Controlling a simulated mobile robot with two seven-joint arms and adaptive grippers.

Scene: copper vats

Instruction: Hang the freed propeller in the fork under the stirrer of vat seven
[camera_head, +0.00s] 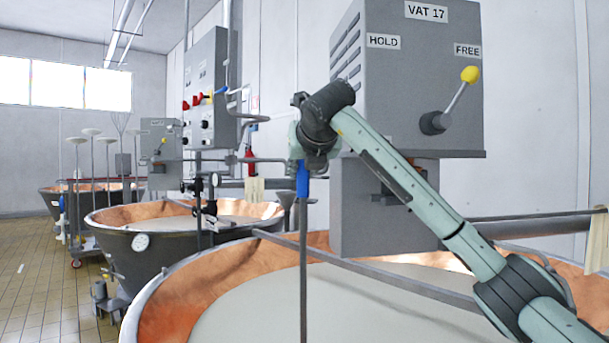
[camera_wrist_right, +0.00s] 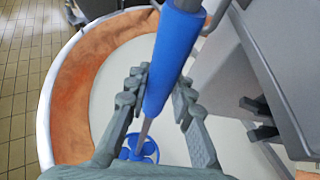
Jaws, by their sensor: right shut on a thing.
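My right gripper (camera_head: 305,160) is shut on the blue sleeve (camera_head: 302,180) of a long thin rod (camera_head: 304,270), held upright over the near vat (camera_head: 170,300). In the right wrist view the sleeve (camera_wrist_right: 170,65) runs between the fingers. A blue wheel-like piece with holes (camera_wrist_right: 140,149), probably the propeller, shows at the rod's far end; the head view cuts that end off. The grey stirrer housing (camera_head: 410,90) reads VAT 17. Its yellow-knobbed lever (camera_head: 455,97) points up toward FREE. Beneath the housing, partly behind my arm, is small grey hardware; I cannot tell whether it is the fork.
A grey bar (camera_head: 370,281) crosses the near vat, which holds pale liquid. A second copper vat (camera_head: 110,217) and a control cabinet (camera_head: 206,90) stand behind. A trolley with upright rods (camera_head: 95,215) stands at the left. Tiled floor (camera_head: 35,290) is clear at lower left.

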